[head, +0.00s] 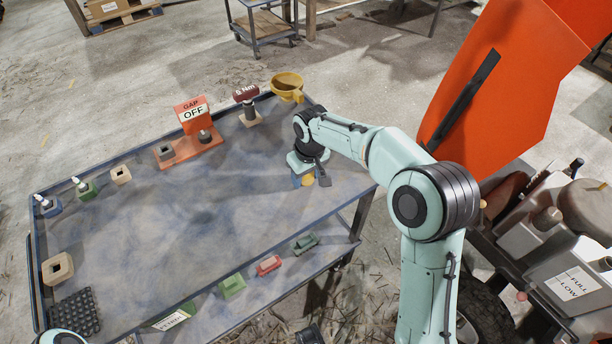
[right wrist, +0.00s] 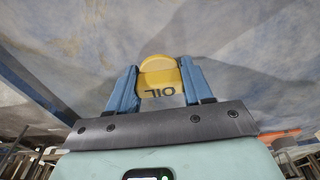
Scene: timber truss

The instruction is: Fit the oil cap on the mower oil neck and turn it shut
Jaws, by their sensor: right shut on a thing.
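My right gripper (head: 303,180) is over the right part of the workbench and shut on the yellow oil cap (head: 308,180). In the right wrist view the cap (right wrist: 160,77) sits between the two blue fingers, with the word OIL on its face. The fingers hide its sides. The mower (head: 510,85), with an orange body, stands to the right of the bench, apart from the gripper. Grey housings and several stubs show on it, one labelled FULL and LOW (head: 570,283). I cannot tell which is the oil neck. My left gripper is out of view.
The blue-grey workbench (head: 200,225) has a clear middle. An orange GAP OFF stand (head: 192,115), a torque tool (head: 247,100) and a yellow funnel (head: 287,86) stand along its back. Small bottles (head: 82,186) are at left, a black grid mat (head: 74,312) at front left.

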